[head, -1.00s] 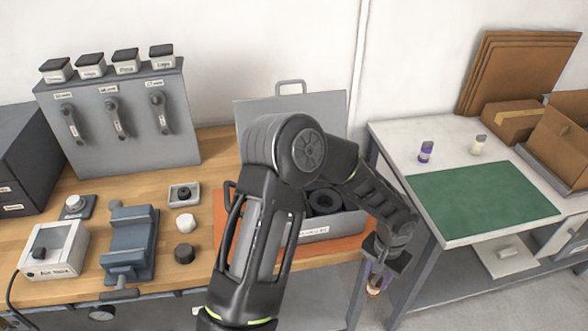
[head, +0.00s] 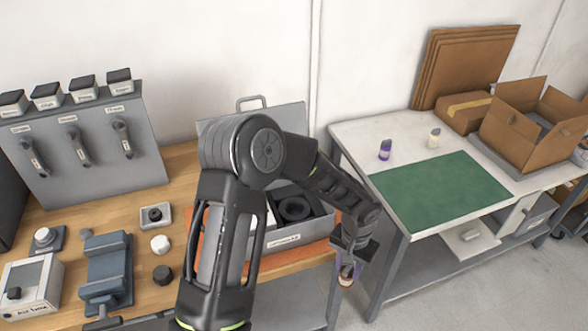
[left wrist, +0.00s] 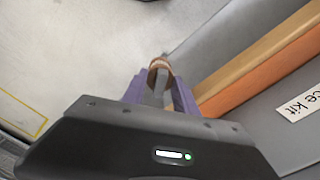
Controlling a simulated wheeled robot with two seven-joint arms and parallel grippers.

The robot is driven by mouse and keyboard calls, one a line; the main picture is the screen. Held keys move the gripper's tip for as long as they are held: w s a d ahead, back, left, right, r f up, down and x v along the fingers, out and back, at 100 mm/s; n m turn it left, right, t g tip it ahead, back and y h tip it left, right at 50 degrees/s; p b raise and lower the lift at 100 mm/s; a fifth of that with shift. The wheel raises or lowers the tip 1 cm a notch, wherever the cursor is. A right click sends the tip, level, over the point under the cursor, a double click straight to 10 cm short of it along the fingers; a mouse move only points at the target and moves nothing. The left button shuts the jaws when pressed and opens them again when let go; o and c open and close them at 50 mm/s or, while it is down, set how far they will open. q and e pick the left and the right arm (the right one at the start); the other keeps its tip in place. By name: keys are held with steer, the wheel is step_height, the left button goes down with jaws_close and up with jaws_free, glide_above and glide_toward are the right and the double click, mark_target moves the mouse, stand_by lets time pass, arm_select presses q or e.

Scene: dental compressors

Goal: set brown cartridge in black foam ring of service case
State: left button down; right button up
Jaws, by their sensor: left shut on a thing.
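The brown cartridge (left wrist: 159,65) sits between the purple fingers of my left gripper (left wrist: 160,85) in the left wrist view; only its end shows. In the head view my left gripper (head: 346,268) hangs in front of the gap between the two tables, right of the service case, shut on the cartridge (head: 345,281). The grey service case (head: 278,245) stands open on an orange mat on the wooden bench. Its black foam ring (head: 294,208) shows inside, apart from the gripper. My left arm covers the left part of the case. My right gripper is not in view.
A white table (head: 360,135) with a green mat (head: 440,192), two small bottles and cardboard boxes stands at right. On the wooden bench, left of the case, are a blue vise (head: 106,270), a black knob (head: 162,274) and a white knob (head: 160,244).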

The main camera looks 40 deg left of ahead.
arm_select(q)
steer(key=shift+f, duration=0.15)
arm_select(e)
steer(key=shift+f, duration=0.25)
